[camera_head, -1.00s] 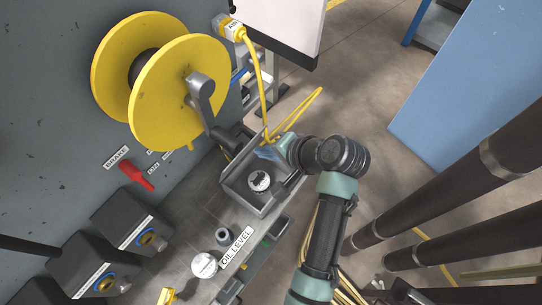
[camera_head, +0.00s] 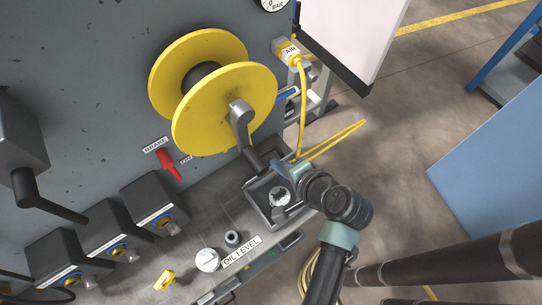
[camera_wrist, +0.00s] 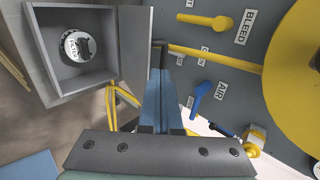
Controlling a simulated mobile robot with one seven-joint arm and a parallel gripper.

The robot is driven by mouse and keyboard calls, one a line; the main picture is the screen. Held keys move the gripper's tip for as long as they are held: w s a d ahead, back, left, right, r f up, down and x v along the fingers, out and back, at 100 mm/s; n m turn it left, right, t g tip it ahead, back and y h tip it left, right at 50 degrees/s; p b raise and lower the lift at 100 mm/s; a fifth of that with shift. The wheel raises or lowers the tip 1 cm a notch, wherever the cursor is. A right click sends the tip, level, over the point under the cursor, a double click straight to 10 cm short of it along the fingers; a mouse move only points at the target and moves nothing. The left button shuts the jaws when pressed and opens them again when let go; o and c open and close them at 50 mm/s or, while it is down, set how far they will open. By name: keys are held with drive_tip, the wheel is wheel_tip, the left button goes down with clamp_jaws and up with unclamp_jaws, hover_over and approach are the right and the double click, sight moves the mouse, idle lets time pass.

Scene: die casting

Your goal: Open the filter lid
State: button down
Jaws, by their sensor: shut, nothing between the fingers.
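The grey filter box (camera_head: 251,205) stands on the ledge below the yellow reel. Its inside is uncovered and shows a round black-and-white filter cap (camera_head: 279,197). In the wrist view the box (camera_wrist: 40,62) is at upper left, with the cap (camera_wrist: 77,47) inside. A flat grey panel, which looks like the lid (camera_wrist: 133,45), stands swung out along the box's right side. My gripper (camera_head: 277,167) is at the box's far right edge. Its blue fingers (camera_wrist: 163,72) are together and empty, just right of the panel; I cannot tell whether they touch it.
The yellow reel (camera_head: 225,108) with its crank rises close behind the box. A yellow air hose (camera_head: 303,110) loops beside my gripper. Red brake lever (camera_head: 168,165), oil level caps (camera_head: 207,260) and several dark boxes lie left. Blue and yellow handles (camera_wrist: 205,92) are right in the wrist view.

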drive_tip(key=x, duration=0.3)
drive_tip(key=shift+w+f, duration=0.15)
drive_tip(key=shift+w, duration=0.05)
drive_tip(key=shift+w+a+f, duration=0.2)
drive_tip(key=shift+a+f, duration=0.05)
drive_tip(key=shift+d, duration=0.1)
drive_tip(key=w+a, duration=0.2)
drive_tip(key=w, duration=0.1)
drive_tip(key=shift+w+a+r, duration=0.2)
drive_tip(key=shift+w+a, duration=0.1)
drive_tip(key=shift+a, duration=0.05)
drive_tip(key=shift+p, duration=0.3)
